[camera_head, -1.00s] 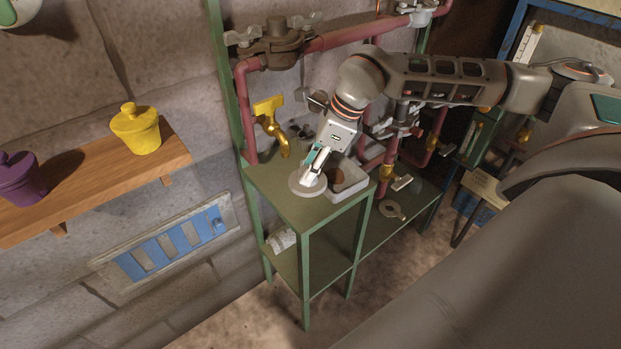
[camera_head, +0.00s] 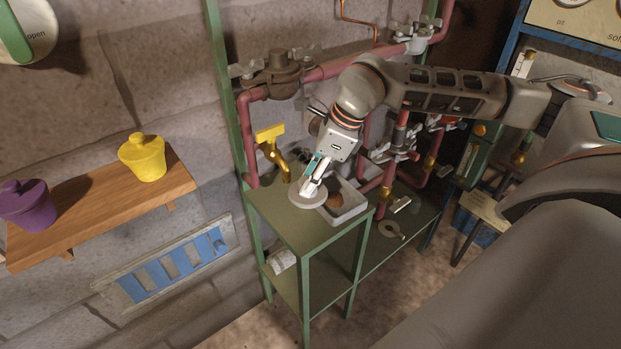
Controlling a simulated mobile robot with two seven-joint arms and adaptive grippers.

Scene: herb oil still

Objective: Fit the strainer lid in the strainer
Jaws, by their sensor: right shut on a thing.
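My right gripper (camera_head: 311,190) points down and is shut on a pale grey round disc, which looks like the strainer lid (camera_head: 301,201). It holds the disc at or just above the green stand's top, overlapping the left edge of a grey square basin (camera_head: 347,214) in the picture. I cannot tell whether the disc touches the stand. The basin is partly hidden behind my gripper, with something brown in it. I cannot make out the strainer for certain. My left gripper is not in view.
The green stand (camera_head: 305,235) has a brass tap (camera_head: 272,150) and red pipes (camera_head: 335,67) behind it. A flat ring (camera_head: 391,230) lies on the lower shelf at right. A wooden shelf (camera_head: 100,217) with yellow (camera_head: 143,158) and purple (camera_head: 28,206) pots is at left.

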